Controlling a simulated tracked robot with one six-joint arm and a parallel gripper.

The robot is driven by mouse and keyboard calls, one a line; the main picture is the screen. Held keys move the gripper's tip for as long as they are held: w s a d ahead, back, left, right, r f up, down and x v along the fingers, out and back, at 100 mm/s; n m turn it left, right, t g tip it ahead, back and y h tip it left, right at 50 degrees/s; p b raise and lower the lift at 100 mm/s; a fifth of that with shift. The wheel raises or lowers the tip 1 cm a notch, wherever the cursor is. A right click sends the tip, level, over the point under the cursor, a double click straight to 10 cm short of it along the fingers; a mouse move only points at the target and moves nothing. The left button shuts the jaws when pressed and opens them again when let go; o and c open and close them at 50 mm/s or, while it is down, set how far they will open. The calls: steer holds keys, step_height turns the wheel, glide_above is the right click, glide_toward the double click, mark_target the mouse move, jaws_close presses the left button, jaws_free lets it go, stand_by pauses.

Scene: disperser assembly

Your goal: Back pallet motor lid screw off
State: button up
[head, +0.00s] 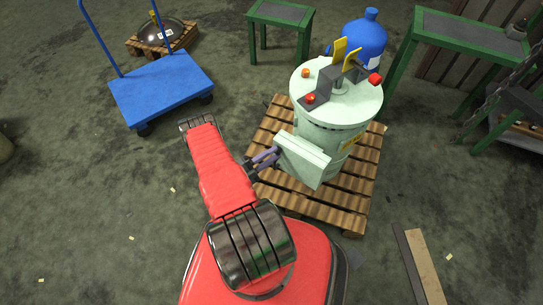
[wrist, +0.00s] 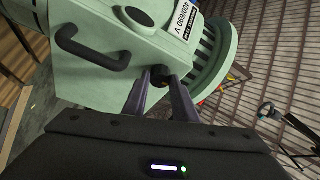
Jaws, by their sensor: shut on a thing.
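The pale green motor (head: 335,110) stands upright on a wooden pallet (head: 350,213) in the head view. Its boxy lid (head: 303,160) faces my arm. In the wrist view the lid (wrist: 130,45) fills the upper part, with a black handle (wrist: 95,58) and a white voltage label. A small dark screw (wrist: 160,74) sits at the lid's edge. My gripper (wrist: 160,84) is shut on this screw, one finger on each side. In the head view my gripper (head: 264,159) is at the lid's left side, and the screw is hidden there.
A blue cart (head: 162,90) stands at the upper left, near a dark dome (head: 165,31) on a small pallet. Green tables (head: 282,14) and a blue bottle (head: 366,38) are behind the motor. A plank (head: 427,265) lies at the lower right. The left floor is mostly clear.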

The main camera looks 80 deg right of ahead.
steer(key=shift+f, duration=0.1)
steer(key=o, duration=1)
steer(key=shift+o, duration=0.2)
steer(key=v, duration=1.3)
steer(key=shift+w+a, duration=0.25)
steer(key=shift+a, duration=0.1)
